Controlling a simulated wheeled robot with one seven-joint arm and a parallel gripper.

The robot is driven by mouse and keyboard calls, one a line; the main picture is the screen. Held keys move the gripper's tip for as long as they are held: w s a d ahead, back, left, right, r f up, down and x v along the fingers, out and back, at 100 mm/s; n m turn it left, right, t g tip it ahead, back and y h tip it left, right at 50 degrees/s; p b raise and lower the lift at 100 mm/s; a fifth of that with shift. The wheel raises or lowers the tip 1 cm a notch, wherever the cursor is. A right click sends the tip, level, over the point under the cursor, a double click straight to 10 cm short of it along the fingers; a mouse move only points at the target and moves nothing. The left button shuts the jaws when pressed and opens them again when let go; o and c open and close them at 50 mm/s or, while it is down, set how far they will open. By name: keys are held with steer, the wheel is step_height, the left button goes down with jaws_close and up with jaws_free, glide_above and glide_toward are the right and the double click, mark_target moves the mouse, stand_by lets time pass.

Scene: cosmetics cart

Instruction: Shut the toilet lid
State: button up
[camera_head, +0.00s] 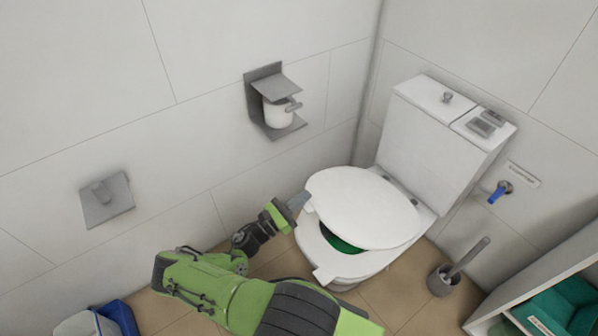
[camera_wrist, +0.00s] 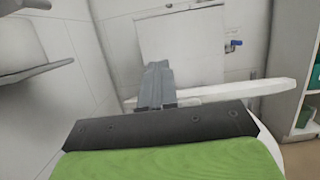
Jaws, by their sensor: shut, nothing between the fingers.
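The white toilet lid (camera_head: 362,207) is tilted low over the bowl, with a gap at its front side where the green inside (camera_head: 343,243) of the toilet shows. The white toilet seat (camera_head: 318,250) lies below it. My gripper (camera_head: 302,199) is shut and empty at the lid's left edge in the head view. In the wrist view, my gripper's closed fingers (camera_wrist: 156,82) cross in front of the lid (camera_wrist: 235,90), seen edge-on. I cannot tell whether they touch it.
The cistern (camera_head: 435,130) stands behind the lid. A toilet paper holder (camera_head: 272,103) and a grey wall plate (camera_head: 106,199) are on the left wall. A toilet brush (camera_head: 440,280) and a shelf (camera_head: 530,285) are at right. A blue bin (camera_head: 118,318) is at lower left.

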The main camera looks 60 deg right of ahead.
steer(key=shift+o, duration=1.1)
steer(key=shift+w+d+r, duration=0.15)
steer(key=shift+d+r, duration=0.05)
steer(key=shift+o, duration=1.2)
steer(key=shift+s+r, duration=0.1)
steer(key=shift+s, duration=0.35)
steer(key=shift+o, duration=1.3)
steer(key=shift+s, duration=0.15)
steer(key=o, duration=0.5)
steer(key=shift+c, duration=0.2)
steer(key=o, duration=0.7)
steer(key=v, duration=1.5)
steer(key=shift+w+a+b, duration=0.25)
steer(key=shift+b, duration=0.1)
